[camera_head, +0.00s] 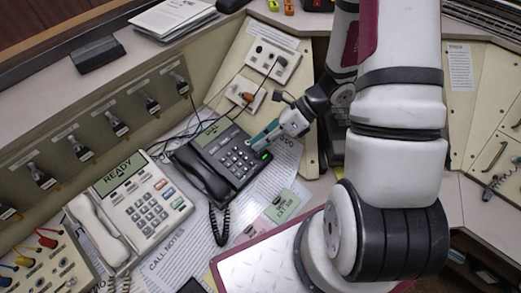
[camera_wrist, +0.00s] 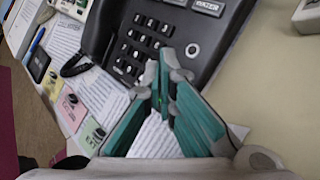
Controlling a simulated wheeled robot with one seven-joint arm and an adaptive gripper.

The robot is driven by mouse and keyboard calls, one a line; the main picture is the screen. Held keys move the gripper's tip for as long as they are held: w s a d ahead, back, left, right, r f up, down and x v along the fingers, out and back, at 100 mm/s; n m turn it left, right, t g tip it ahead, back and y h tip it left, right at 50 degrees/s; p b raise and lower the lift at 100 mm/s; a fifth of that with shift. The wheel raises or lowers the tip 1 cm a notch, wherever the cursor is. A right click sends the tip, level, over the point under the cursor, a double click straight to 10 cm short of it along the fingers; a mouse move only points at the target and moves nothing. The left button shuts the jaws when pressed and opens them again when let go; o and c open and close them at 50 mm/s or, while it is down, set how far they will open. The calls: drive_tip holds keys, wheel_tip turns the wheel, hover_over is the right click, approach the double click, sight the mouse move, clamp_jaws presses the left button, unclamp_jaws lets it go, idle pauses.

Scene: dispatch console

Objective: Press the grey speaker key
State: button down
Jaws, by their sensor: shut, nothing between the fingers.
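A black desk phone (camera_head: 218,158) with a lit display, handset at its left and a number keypad lies on the papers. It fills the upper middle of the wrist view (camera_wrist: 205,62). My gripper (camera_head: 254,143) is shut and empty, its teal fingers at the phone's right side by the keypad. No key can be read as the grey speaker key; the fingers may hide part of the key area.
A white phone (camera_head: 142,202) reading READY stands to the left. A panel with a row of switches (camera_head: 115,125) runs behind both phones. Socket plates with cables (camera_head: 272,60) are at the back. Papers and coloured cards (camera_head: 283,205) lie in front.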

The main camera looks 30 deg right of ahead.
sight(264, 154)
drive_tip(key=shift+r, duration=0.45)
drive_tip(key=r+p, duration=0.2)
drive_tip(key=r, duration=0.1)
drive_tip(key=r+p, duration=0.2)
drive_tip(key=shift+s+d, duration=0.2)
drive_tip(key=shift+s, duration=0.2)
idle(0.8)
